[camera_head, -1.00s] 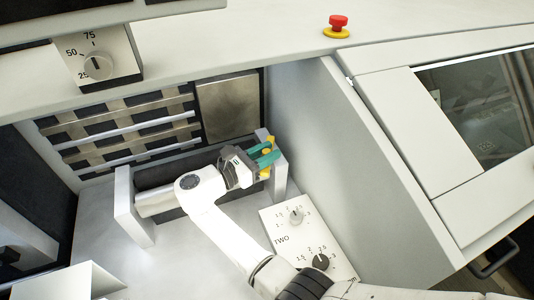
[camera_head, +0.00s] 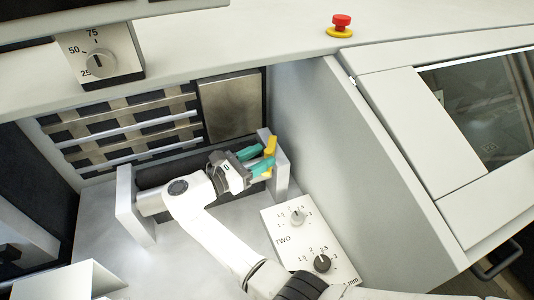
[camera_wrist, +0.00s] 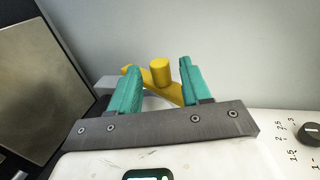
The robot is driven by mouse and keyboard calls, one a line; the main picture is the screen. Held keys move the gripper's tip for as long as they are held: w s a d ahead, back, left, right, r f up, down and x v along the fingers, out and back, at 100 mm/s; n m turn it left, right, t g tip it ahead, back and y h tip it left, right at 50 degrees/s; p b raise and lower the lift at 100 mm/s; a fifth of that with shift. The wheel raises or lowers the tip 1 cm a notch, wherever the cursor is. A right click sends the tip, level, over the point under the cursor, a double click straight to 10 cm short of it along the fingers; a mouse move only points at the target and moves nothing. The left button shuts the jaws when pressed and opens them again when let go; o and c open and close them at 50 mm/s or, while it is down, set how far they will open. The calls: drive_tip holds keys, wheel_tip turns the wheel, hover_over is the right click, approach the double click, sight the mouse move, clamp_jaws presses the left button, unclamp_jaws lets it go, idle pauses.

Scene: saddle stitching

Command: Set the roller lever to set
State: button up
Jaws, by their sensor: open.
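The yellow roller lever (camera_head: 270,150) is on the right end bracket of the roller unit. In the wrist view the lever (camera_wrist: 160,72) shows a round knob standing up from a slanted yellow bar. My gripper (camera_head: 264,160) has teal fingers and is open at the lever. In the wrist view my gripper (camera_wrist: 157,85) has one finger on each side of the knob, with gaps on both sides. I cannot tell if a finger touches the bar. The head view shows part of the lever hidden behind the fingers. No set marking is readable.
A white panel (camera_head: 284,226) with two dials lies to the right of my arm. A tall grey side wall (camera_head: 330,150) stands close to the right of the lever. The left bracket (camera_head: 125,200) and metal slats (camera_head: 120,125) are on the left. A red stop button (camera_head: 341,22) is above.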

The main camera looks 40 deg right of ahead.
drive_tip(key=a, duration=0.7)
drive_tip(key=shift+w+a+b, duration=0.3)
drive_tip(key=shift+a+b, duration=0.1)
drive_tip(key=shift+c, duration=0.3)
